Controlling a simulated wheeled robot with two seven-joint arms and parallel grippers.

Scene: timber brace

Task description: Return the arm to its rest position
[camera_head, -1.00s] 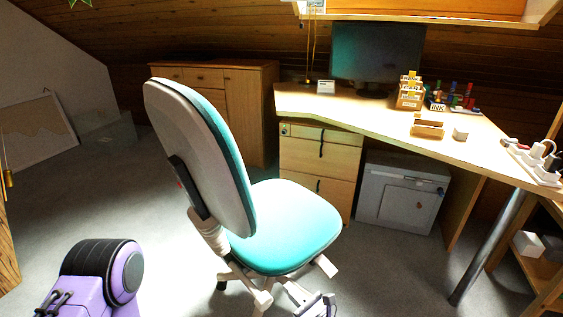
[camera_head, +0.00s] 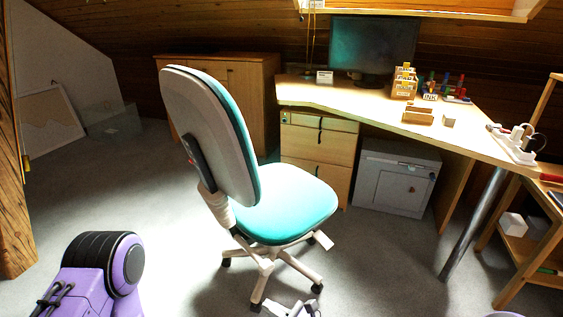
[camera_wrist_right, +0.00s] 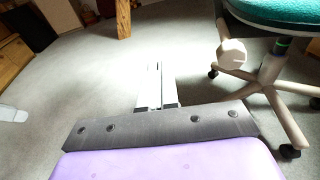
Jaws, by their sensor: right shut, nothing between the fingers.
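My right gripper (camera_head: 291,309) shows at the bottom edge of the head view, low over the grey floor and in front of the chair's base. In the right wrist view its two fingers (camera_wrist_right: 157,88) lie together, shut and empty, with bare carpet beyond them. A purple part of my arm (camera_head: 95,275) with a black ribbed joint shows at the lower left of the head view. My left gripper is not in the head view.
A teal office chair (camera_head: 290,208) stands close by; its base (camera_wrist_right: 285,110) is right of the fingers in the wrist view. Beyond are a desk (camera_head: 350,98), drawers (camera_head: 318,160) and a white cabinet (camera_head: 395,180). A shelf (camera_head: 525,245) stands right. Open floor lies left.

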